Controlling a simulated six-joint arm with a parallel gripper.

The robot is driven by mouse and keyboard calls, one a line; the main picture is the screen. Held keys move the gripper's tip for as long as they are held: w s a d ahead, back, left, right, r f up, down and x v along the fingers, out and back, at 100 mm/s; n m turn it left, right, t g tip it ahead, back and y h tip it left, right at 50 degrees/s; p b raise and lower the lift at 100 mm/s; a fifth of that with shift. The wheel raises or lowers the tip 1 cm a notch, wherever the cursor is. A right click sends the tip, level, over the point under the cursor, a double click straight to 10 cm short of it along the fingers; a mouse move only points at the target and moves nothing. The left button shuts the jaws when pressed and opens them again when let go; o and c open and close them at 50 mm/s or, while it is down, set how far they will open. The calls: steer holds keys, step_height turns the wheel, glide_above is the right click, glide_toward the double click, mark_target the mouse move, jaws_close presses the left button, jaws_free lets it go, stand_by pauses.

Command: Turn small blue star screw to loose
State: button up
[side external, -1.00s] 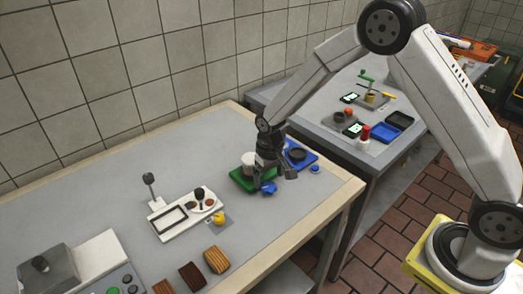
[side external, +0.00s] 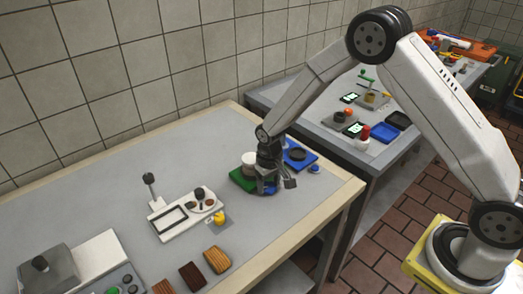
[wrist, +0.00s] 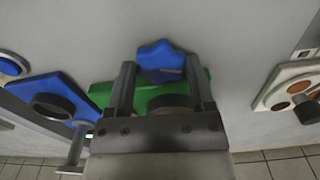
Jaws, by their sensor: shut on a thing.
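The small blue star screw (wrist: 160,57) is at the front side of the green block (wrist: 150,98). My gripper (wrist: 160,68) has one finger on each side of the star in the wrist view and is shut on it. In the side external view my gripper (side external: 270,187) is low over the table at the green block (side external: 239,180), and it mostly covers the star. How far the screw has turned cannot be told.
A blue block (side external: 301,160) with a dark round opening stands close behind on the right, with a small blue knob (side external: 314,169) beside it. A white device (side external: 185,217) stands left on the table. Bare table lies in front of my gripper.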

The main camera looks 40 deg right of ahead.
steer(key=shift+n, duration=3)
steer(key=o, duration=1.2)
